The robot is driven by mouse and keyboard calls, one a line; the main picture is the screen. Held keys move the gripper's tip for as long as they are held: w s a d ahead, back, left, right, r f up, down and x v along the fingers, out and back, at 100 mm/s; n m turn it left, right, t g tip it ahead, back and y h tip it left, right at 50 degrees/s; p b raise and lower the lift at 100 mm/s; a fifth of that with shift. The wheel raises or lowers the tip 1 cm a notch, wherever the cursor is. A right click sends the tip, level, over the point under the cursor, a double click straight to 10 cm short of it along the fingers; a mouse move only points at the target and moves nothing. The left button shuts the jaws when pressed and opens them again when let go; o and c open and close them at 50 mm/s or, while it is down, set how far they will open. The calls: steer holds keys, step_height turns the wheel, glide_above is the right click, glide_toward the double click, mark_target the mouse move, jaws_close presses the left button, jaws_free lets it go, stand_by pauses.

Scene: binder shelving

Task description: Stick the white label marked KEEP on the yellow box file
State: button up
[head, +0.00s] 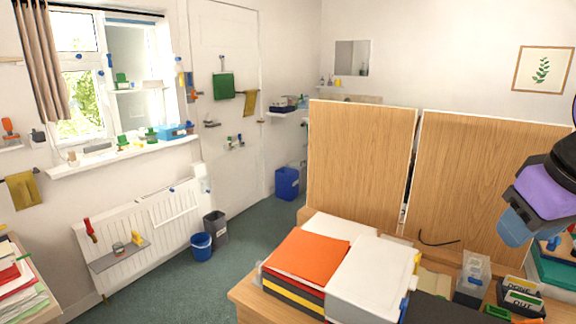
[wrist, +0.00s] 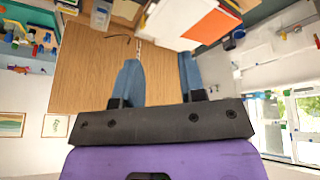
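My gripper (wrist: 157,62) shows in the wrist view with its two blue fingers spread apart and nothing between them. In the head view my gripper (head: 512,230) is at the right edge, above the right part of the desk. A yellow layer (head: 293,291) shows in the stack under an orange cover; I cannot tell whether it is the yellow box file. Small black-framed labels reading DONE (head: 519,287) and OUT (head: 524,301) stand at the desk's right. I cannot make out a label reading KEEP.
A pale grey box (head: 370,280) lies beside the orange-topped stack (head: 308,256). A clear container (head: 472,276) stands left of the labels. Wooden panels (head: 362,165) rise behind the desk. A thin dark cord (head: 438,243) lies before them. Open floor (head: 200,280) is at the left.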

steer(key=shift+s+a+r+m+y, duration=0.15)
steer(key=shift+s+m, duration=0.15)
steer(key=shift+s, duration=0.15)
steer(key=shift+s+a+r+m+y, duration=0.1)
steer(key=shift+s+a+m+y, duration=0.05)
steer(key=shift+s+m, duration=0.2)
stand_by(2.1)
